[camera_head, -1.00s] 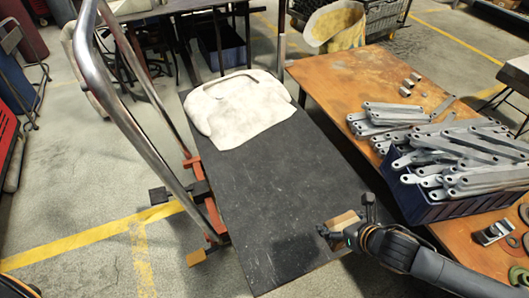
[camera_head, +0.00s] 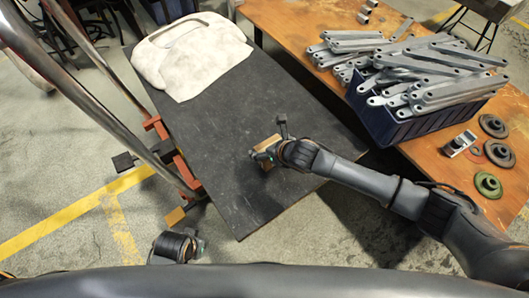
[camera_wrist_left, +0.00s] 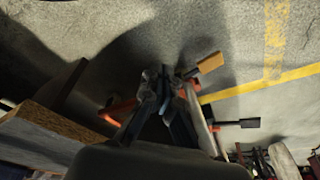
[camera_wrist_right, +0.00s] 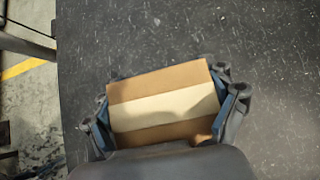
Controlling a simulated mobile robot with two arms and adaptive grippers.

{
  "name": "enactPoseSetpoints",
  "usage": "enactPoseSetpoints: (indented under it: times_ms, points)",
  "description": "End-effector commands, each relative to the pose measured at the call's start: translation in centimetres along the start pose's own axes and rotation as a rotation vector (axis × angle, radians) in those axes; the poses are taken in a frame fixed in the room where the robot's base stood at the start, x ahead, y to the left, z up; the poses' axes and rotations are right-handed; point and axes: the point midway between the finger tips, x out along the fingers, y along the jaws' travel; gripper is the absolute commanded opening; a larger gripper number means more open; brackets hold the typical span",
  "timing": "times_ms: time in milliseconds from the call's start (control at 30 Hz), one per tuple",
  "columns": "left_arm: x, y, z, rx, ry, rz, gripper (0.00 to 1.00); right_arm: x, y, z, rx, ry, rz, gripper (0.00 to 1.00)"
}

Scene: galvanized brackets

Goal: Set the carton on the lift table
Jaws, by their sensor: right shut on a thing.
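A small brown carton (camera_head: 265,157) with a pale tape band is held in my right gripper (camera_head: 272,150). In the right wrist view the carton (camera_wrist_right: 163,104) sits between the two fingers, which press on its ends. It is over the dark top of the lift table (camera_head: 225,190), towards the near end; I cannot tell whether it touches the top. My left gripper (camera_head: 178,246) is low, off the near left side of the table. In the left wrist view its fingers (camera_wrist_left: 170,80) are close together with nothing seen between them.
A white folded bundle (camera_head: 190,55) lies on the table's far end. The lift table's metal handle (camera_head: 110,75) rises at the left. A wooden bench (camera_head: 290,25) at the right holds a blue bin (camera_head: 400,125) of brackets and several discs. The table's middle is clear.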

Motion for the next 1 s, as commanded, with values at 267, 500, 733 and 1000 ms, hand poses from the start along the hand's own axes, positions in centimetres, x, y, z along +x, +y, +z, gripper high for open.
enactPoseSetpoints:
  times_ms: [267,500,733,1000]
  points:
    - [-3.4,-0.2,-1.5,-0.003,0.023,-0.003,0.0,2.8,0.3,-1.9,0.002,0.0,0.0,0.45]
    - [-4.2,-0.2,-1.7,-0.004,0.025,-0.004,0.0,3.1,0.3,-2.2,0.0,-0.002,0.0,0.45]
    - [-4.3,-0.2,-1.8,-0.004,0.026,-0.004,0.0,3.2,0.3,-2.4,0.0,-0.001,0.0,0.45]
    - [-4.5,-0.2,-1.8,-0.004,0.027,-0.004,0.0,3.3,0.3,-2.5,0.0,0.0,0.0,1.0]
